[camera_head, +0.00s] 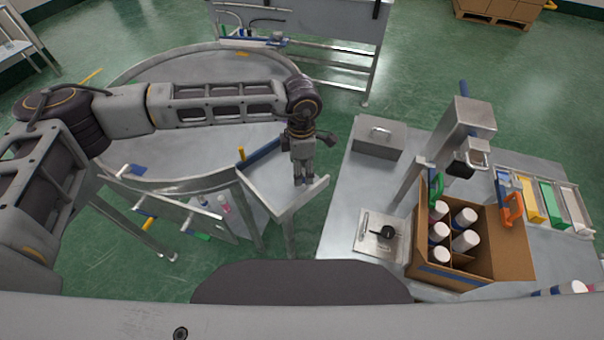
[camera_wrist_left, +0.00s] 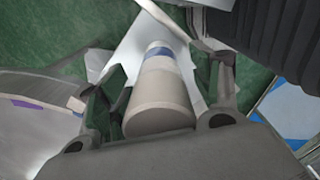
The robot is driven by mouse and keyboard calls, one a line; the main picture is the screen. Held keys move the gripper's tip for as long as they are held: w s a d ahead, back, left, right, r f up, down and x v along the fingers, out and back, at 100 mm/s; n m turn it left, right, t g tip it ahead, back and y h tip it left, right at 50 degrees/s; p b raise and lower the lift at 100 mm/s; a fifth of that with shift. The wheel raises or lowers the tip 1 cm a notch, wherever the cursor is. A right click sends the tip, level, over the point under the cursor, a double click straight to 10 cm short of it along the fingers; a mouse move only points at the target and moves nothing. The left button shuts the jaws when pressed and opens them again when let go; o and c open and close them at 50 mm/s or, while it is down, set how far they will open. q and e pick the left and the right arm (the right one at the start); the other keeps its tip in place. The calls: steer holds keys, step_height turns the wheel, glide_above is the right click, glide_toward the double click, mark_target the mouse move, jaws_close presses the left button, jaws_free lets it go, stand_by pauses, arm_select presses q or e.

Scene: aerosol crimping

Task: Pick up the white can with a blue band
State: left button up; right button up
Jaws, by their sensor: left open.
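The white can with a blue band (camera_wrist_left: 160,98) stands between the fingers of my left gripper (camera_wrist_left: 165,78) in the left wrist view. The fingers are open, one on each side of the can. I cannot tell whether either finger touches it. In the head view my left gripper (camera_head: 303,176) points down over the end of a narrow metal chute beside the round table, and it hides the can there. My right gripper is not in view.
The round metal table (camera_head: 130,75) is at the left, with the chute (camera_head: 283,200) at its edge. At the right, a workbench (camera_head: 345,205) holds a cardboard box (camera_head: 515,262) of several white-topped cans, a metal box (camera_head: 379,137) and a crimping stand (camera_head: 468,115).

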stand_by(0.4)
arm_select(q)
steer(key=c, duration=1.3)
steer(key=shift+r, duration=0.1)
step_height(320, 180, up, 8)
steer(key=shift+f+b, duration=0.1)
steer(key=shift+b, duration=1)
steer(key=shift+r, duration=1)
